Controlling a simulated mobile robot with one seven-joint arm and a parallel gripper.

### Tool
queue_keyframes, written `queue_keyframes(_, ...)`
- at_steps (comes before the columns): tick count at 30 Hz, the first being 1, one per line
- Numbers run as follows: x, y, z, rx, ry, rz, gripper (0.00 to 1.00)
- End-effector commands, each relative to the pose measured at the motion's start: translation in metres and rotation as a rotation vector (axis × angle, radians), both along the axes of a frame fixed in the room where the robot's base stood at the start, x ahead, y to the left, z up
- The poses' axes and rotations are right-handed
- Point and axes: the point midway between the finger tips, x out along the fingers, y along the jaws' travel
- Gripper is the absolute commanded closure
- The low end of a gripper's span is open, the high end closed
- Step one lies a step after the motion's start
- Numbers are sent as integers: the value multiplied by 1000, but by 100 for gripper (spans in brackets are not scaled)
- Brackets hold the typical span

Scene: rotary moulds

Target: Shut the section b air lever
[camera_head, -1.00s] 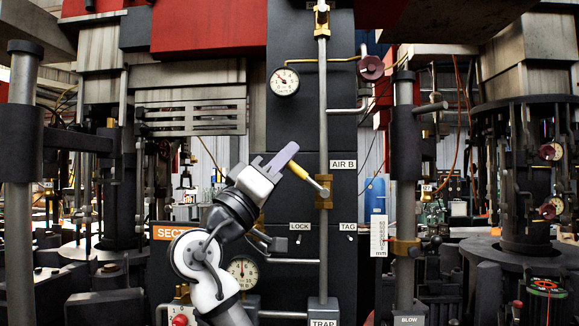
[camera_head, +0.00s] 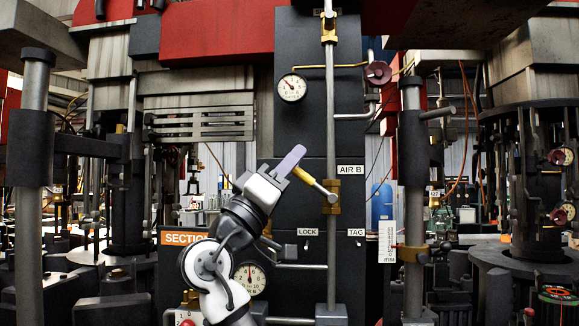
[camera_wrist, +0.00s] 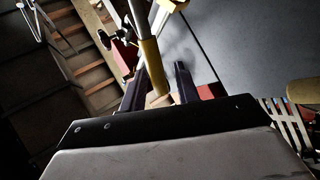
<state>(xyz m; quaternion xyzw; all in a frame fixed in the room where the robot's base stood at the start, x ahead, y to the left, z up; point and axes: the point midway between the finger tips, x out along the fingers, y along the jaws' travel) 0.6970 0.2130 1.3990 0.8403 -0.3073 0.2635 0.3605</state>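The section b air lever has a yellow handle (camera_head: 303,176) on a brass valve (camera_head: 331,197) on the vertical pipe, below the AIR B label (camera_head: 350,169). The handle slants up and left from the valve. My gripper (camera_head: 291,160) is at the handle's free end. In the wrist view the yellow handle (camera_wrist: 153,66) reaches between the two dark fingers of my gripper (camera_wrist: 160,85). The fingers are apart, with a visible gap beside the right one. Whether the left finger touches the handle is unclear.
A gauge (camera_head: 292,88) and a dark red handwheel (camera_head: 378,73) are above the lever. LOCK (camera_head: 307,232) and TAG (camera_head: 356,232) labels with small hooks are below. A vertical post (camera_head: 413,170) with a white scale card (camera_head: 387,241) stands to the right.

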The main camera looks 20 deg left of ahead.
Motion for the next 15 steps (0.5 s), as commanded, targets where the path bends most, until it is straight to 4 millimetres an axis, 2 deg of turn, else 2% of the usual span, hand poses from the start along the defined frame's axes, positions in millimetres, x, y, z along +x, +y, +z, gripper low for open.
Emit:
queue_keyframes(7, -13, 7, -15, -1, 0, 3, 68)
queue_keyframes(15, -54, 27, -57, -1, 0, 5, 68)
